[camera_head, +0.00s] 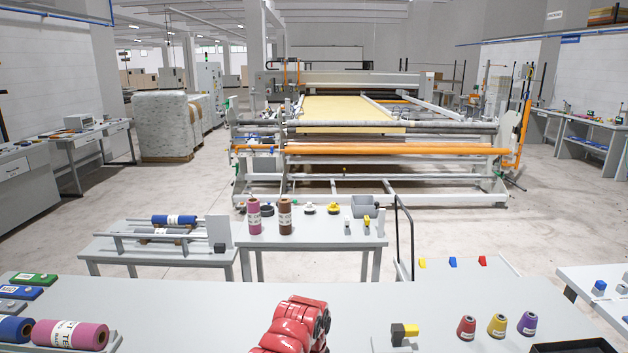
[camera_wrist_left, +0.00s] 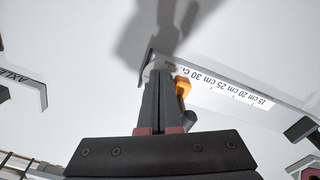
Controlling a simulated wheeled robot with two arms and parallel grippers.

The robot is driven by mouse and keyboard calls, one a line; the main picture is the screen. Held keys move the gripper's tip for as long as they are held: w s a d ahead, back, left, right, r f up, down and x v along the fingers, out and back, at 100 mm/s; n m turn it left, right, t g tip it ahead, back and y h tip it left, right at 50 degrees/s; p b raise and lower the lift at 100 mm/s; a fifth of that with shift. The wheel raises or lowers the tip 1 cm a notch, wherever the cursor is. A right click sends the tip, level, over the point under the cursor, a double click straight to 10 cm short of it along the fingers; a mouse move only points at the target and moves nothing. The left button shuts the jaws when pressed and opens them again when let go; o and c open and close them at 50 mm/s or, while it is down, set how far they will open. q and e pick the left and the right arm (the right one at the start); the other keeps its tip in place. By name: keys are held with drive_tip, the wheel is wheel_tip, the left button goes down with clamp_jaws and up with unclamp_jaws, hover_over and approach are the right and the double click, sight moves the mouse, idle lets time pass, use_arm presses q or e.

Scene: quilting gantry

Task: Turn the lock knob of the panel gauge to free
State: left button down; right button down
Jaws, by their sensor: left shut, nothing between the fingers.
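In the left wrist view, the panel gauge shows as a white ruled scale (camera_wrist_left: 228,97) with centimetre marks, lying along a pale surface. A small orange knob (camera_wrist_left: 183,86) stands at the scale's left end, just right of my fingers. I take it to be the lock knob; its setting cannot be read. My left gripper (camera_wrist_left: 158,76) is shut and empty, its tips beside the knob and by a grey metal part (camera_wrist_left: 151,62). Contact cannot be told, as the fingers hide part of the gauge. I cannot pick out the gauge in the head view. My right gripper is not in view.
A second table (camera_head: 310,237) with spools stands beyond. The quilting frame (camera_head: 390,150) is farther back.

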use_arm(q)
drive_tip(key=shift+w+a+b, duration=0.2)
drive_tip(key=shift+b, duration=0.3)
idle(0.8)
drive_tip(key=shift+f+b, duration=0.1)
drive_tip(key=shift+b, duration=0.2)
drive_tip(key=shift+s+a+b, duration=0.1)
drive_tip(key=shift+a+b, duration=0.05)
drive_tip(key=shift+b, duration=0.65)
drive_tip(key=shift+s, duration=0.15)
drive_tip(key=shift+s+d+r, duration=0.2)
wheel_tip(320, 180, up, 6)
drive_tip(key=shift+f+p, duration=0.15)
drive_tip(key=shift+p, duration=0.4)
drive_tip(key=shift+a, duration=0.1)
